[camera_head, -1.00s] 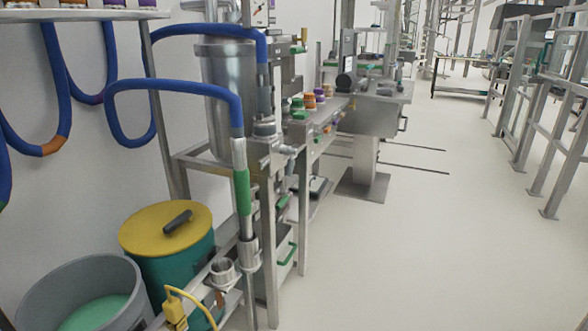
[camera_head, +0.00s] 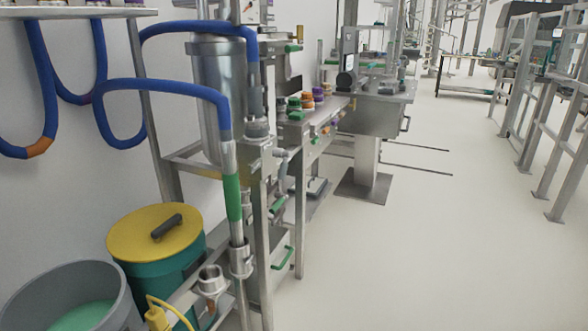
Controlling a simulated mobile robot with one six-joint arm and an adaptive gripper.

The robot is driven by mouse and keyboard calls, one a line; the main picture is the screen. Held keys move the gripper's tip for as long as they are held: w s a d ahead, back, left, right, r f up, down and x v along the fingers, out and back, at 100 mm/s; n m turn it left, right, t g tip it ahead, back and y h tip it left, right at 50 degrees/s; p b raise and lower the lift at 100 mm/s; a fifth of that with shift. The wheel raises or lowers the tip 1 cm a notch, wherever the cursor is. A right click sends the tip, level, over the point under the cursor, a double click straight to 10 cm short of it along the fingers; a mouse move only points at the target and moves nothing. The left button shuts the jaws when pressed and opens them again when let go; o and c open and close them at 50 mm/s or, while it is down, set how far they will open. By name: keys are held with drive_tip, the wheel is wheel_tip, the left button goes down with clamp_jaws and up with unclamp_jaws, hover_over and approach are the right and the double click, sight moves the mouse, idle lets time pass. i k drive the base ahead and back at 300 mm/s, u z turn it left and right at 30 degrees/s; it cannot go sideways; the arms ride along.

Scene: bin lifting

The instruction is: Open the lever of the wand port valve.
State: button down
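A metal wand with a green grip (camera_head: 232,198) hangs from a blue hose (camera_head: 165,88) and stands upright in a metal holder (camera_head: 241,262). Small metal fittings (camera_head: 280,153) stick out to the right of the frame beside the wand. A small green handle (camera_head: 277,205) sits lower on the same frame. I cannot tell which of these parts is the wand port valve's lever, nor its position. My gripper is not in view.
A teal bin with a yellow lid (camera_head: 155,232) and a grey bin (camera_head: 70,285) stand at the lower left. A steel cylinder (camera_head: 218,90) is behind the hose. Jars (camera_head: 305,101) sit on a bench. The floor (camera_head: 400,260) at right is clear, with metal railings beyond.

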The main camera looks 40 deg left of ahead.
sight(284, 165)
drive_tip(key=z, duration=0.05)
drive_tip(key=i, duration=1.15)
drive_tip(key=u, duration=1.4)
